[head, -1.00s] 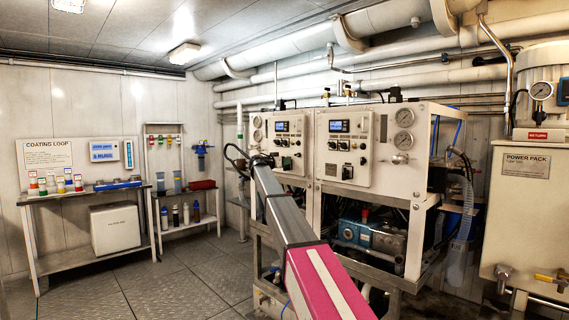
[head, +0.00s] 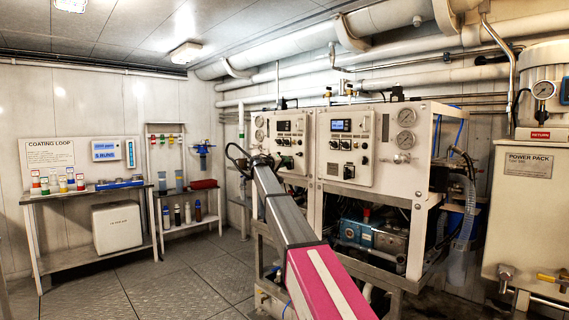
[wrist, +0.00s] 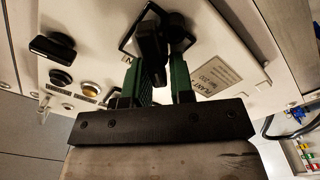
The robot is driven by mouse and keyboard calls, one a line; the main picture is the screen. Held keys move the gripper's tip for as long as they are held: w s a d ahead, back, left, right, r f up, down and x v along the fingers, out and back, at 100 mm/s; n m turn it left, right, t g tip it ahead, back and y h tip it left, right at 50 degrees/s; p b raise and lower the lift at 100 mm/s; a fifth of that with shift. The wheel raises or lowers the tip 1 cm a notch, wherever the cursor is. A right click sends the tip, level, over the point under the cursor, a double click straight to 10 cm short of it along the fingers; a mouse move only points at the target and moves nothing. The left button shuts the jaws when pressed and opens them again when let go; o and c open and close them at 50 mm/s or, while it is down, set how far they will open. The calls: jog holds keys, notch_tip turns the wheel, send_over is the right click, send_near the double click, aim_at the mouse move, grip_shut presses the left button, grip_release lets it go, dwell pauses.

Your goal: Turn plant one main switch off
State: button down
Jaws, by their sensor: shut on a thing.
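My gripper (wrist: 163,82) has green fingers, closed around a black switch handle (wrist: 151,42) on a pale panel in the wrist view. The fingers hide part of the handle, and I cannot read its exact position. A plate (wrist: 214,76) with partly legible lettering lies right of the fingers. In the head view my gripper (head: 284,162) is at the lower part of the left control panel (head: 291,126), largely hidden by my arm and wrist.
A similar right control panel (head: 345,140) with black knobs stands beside it. In the wrist view, another black knob (wrist: 53,46) and round buttons (wrist: 60,79) sit left of the fingers. A power pack (head: 529,205) stands far right. Floor at left is clear.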

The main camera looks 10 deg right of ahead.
jog(key=shift+n, duration=0.4)
jog(key=c, duration=1.1)
grip_release()
jog(key=shift+c, duration=0.2)
jog(key=v, duration=1)
jog(key=shift+s+a, duration=0.2)
jog(key=shift+a, duration=0.15)
jog(key=x, duration=0.6)
jog(key=s+f+x, duration=0.1)
jog(key=x, duration=0.2)
jog(key=shift+d+f, duration=0.1)
jog(key=shift+d, duration=0.35)
